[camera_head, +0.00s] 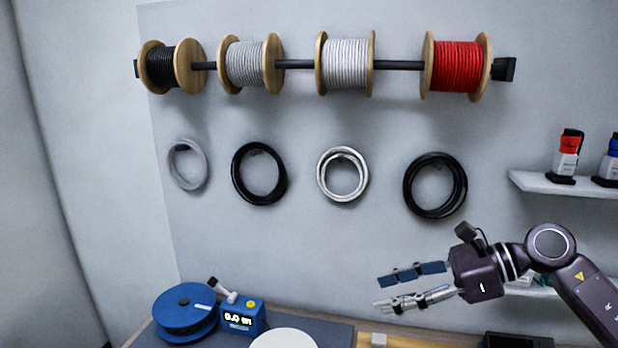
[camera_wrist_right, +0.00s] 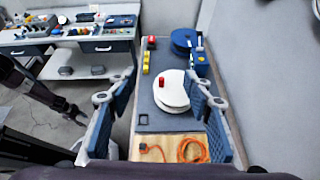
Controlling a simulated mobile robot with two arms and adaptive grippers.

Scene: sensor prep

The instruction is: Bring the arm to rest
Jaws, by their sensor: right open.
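My right gripper (camera_head: 384,291) is in the head view at the lower right, its arm coming in from the right. Its two fingers are apart with nothing between them, and it hangs in the air in front of the wall panel, above the bench. In the right wrist view the two blue-padded fingers (camera_wrist_right: 160,118) frame the bench from above, spread wide and empty. My left gripper does not show in the head view.
Wire spools (camera_head: 345,64) and cable coils (camera_head: 342,174) hang on the wall panel. A blue reel (camera_head: 185,310), a meter (camera_head: 240,318) and a white disc (camera_head: 284,342) stand on the bench. A shelf (camera_head: 565,185) juts out at right. An orange cable (camera_wrist_right: 190,150) lies below.

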